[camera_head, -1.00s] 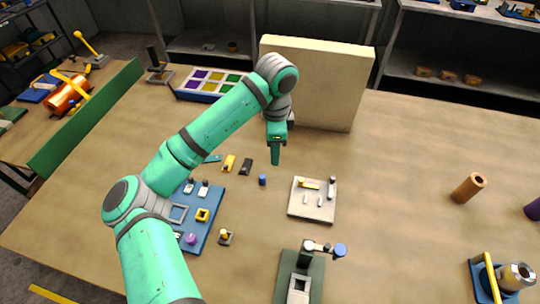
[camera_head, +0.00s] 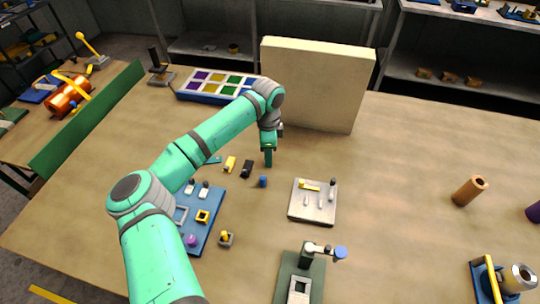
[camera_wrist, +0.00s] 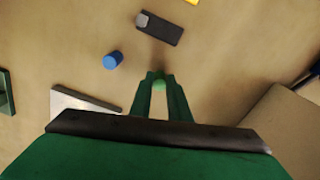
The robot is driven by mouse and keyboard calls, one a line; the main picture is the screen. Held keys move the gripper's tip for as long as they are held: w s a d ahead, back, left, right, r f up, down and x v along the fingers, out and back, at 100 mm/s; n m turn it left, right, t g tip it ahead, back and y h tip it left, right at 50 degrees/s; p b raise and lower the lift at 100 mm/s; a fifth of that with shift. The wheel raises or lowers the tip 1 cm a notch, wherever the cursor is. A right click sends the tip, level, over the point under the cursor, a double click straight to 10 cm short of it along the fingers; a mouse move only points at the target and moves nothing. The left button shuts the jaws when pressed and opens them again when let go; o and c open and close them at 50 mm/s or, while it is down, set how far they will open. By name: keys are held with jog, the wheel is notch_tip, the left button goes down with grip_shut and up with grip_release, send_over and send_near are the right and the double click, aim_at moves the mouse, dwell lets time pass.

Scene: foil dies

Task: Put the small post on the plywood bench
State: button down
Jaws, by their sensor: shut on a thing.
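My gripper (camera_head: 268,162) points down above the plywood bench (camera_head: 410,190), in front of the cream upright block. In the wrist view my gripper (camera_wrist: 160,82) is shut on a small light green piece (camera_wrist: 159,86), likely the small post. Only its rounded end shows between the fingers; the rest is hidden. In the head view I cannot make the piece out against my green fingers. The height of its lower end above the bench is hard to tell. A short blue cylinder (camera_head: 263,181) stands on the bench close by; it also shows in the wrist view (camera_wrist: 113,60).
A dark block (camera_head: 246,169) and a yellow block (camera_head: 230,164) lie left of my gripper. A pale plate (camera_head: 296,212) with small parts lies to the front right. The cream block (camera_head: 325,85) stands behind. The bench is clear to the right, before a copper cylinder (camera_head: 470,190).

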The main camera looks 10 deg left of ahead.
jog(key=c, duration=1.7)
grip_release()
jog(key=shift+f, duration=0.15)
jog(key=shift+o, duration=0.2)
